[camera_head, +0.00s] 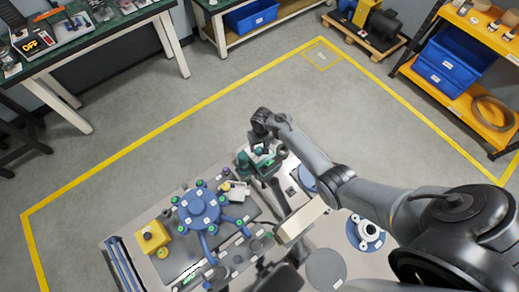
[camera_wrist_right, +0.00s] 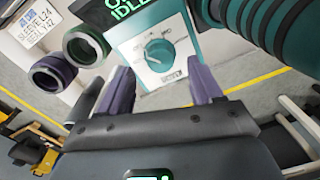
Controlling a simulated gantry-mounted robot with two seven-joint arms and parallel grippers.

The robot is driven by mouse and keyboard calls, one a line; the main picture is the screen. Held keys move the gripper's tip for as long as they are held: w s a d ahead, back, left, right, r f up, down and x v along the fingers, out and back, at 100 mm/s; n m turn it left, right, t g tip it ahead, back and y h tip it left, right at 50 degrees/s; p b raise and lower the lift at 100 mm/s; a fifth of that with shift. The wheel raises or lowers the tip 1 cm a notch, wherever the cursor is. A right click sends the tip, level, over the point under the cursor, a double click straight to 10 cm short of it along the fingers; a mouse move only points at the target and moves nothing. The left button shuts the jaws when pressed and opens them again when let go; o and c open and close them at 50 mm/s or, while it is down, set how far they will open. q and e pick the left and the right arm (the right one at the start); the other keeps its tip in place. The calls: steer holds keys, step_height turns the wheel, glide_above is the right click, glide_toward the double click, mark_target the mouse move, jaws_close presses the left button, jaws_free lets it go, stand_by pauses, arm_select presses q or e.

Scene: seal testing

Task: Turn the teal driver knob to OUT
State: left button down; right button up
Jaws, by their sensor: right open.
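The teal driver knob (camera_wrist_right: 159,55) sits on a white dial plate on a teal housing (camera_wrist_right: 181,18) in the right wrist view. Its small dial lettering is too blurred to read. A dark display (camera_wrist_right: 128,10) above it shows green text that includes "IDLE". My right gripper (camera_wrist_right: 162,88) is open, with one finger on each side of the knob's line, nearer the camera. The fingers appear apart from the knob, with nothing between them. In the head view the right arm reaches to the teal device (camera_head: 244,160) at the bench's far edge. I see no left gripper.
A ribbed teal cylinder (camera_wrist_right: 268,30) stands close to the right finger. Two dark rings (camera_wrist_right: 52,74) lie at left beside a labelled plate. The bench also carries a blue round fixture (camera_head: 199,208) and a yellow box (camera_head: 152,237). Open floor lies beyond the bench.

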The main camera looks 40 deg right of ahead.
mark_target(259, 150)
steer(key=shift+f+b, duration=0.45)
steer(key=shift+f, duration=1.25)
steer(key=c, duration=1.1)
steer(key=shift+o, duration=0.2)
